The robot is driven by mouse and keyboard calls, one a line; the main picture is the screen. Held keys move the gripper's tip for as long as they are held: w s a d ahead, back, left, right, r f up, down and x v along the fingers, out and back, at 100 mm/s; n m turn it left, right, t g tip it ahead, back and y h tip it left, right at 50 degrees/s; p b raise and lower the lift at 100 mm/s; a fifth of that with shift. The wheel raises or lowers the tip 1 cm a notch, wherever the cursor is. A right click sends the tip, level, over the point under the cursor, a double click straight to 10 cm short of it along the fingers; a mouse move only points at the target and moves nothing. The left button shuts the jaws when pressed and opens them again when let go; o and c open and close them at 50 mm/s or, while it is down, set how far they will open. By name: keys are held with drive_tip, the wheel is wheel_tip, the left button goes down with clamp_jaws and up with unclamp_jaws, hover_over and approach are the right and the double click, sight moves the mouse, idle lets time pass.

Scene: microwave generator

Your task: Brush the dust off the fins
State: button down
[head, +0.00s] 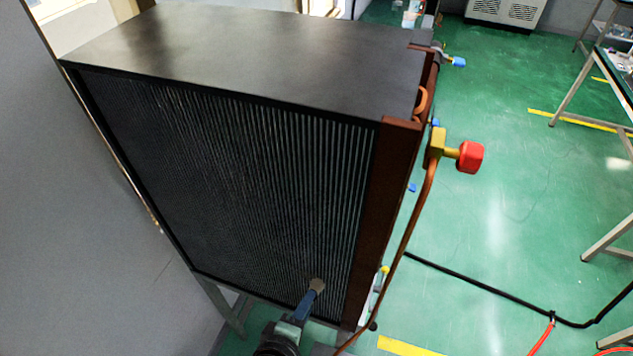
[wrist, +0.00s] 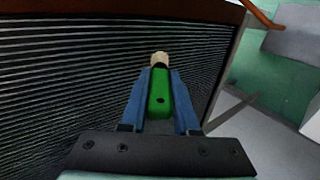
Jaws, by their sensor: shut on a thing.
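The fins (head: 250,170) fill the front of a large black box-shaped unit in the head view, as thin upright ridges with greyish dust-like speckling in places. They also show in the wrist view (wrist: 60,75), close up. My gripper (head: 307,303) is low in front of the fins near their lower right corner. In the wrist view my gripper (wrist: 160,105) has its two blue fingers shut on a brush with a green handle (wrist: 160,92). The pale brush tip (wrist: 160,59) points towards the fins. I cannot tell whether the bristles touch them.
A copper pipe (head: 408,235) and a brass valve with a red knob (head: 469,157) stand along the unit's right side. A grey wall (head: 70,200) is close on the left. Black hose (head: 480,285) crosses the green floor at the right.

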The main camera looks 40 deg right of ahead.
drive_tip(key=shift+w+a+r, duration=0.8)
drive_tip(key=shift+w+a, duration=1.4)
drive_tip(key=shift+w, duration=1.25)
drive_tip(key=shift+s+d+r+p, duration=0.75)
drive_tip(key=shift+s+d+p, duration=2.25)
drive_tip(key=shift+s, duration=1.55)
drive_tip(key=w+a+b, duration=0.3)
drive_tip(key=w+a, duration=0.3)
drive_tip(key=w, duration=0.3)
drive_tip(key=shift+w, duration=0.1)
drive_tip(key=s+a, duration=0.3)
drive_tip(key=a, duration=0.2)
drive_tip(key=shift+s+p, duration=0.2)
drive_tip(key=shift+p, duration=0.15)
